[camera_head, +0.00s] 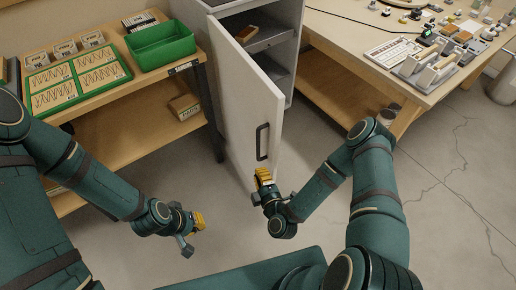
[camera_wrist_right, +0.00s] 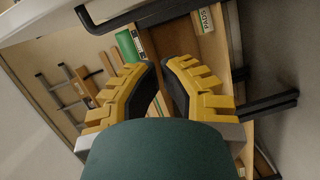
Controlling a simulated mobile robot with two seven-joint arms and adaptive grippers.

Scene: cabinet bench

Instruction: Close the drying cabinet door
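The drying cabinet (camera_head: 285,35) stands at the top centre of the head view. Its pale door (camera_head: 240,95) is swung wide open toward me, showing inner shelves. The dark bar handle (camera_head: 262,142) is on the door near its free edge. My right gripper (camera_head: 264,176) is just below the handle, apart from it. In the right wrist view its yellow fingers (camera_wrist_right: 160,68) have a narrow gap with nothing between them, and a dark bar, seemingly the handle (camera_wrist_right: 140,14), crosses above. My left gripper (camera_head: 200,221) is low over the floor, left of the door; its opening is unclear.
A wooden shelf bench (camera_head: 130,150) with a green bin (camera_head: 160,46) and boxed trays stands left of the door. A cluttered workbench (camera_head: 345,65) stands right of the cabinet. The floor (camera_head: 130,235) between is clear.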

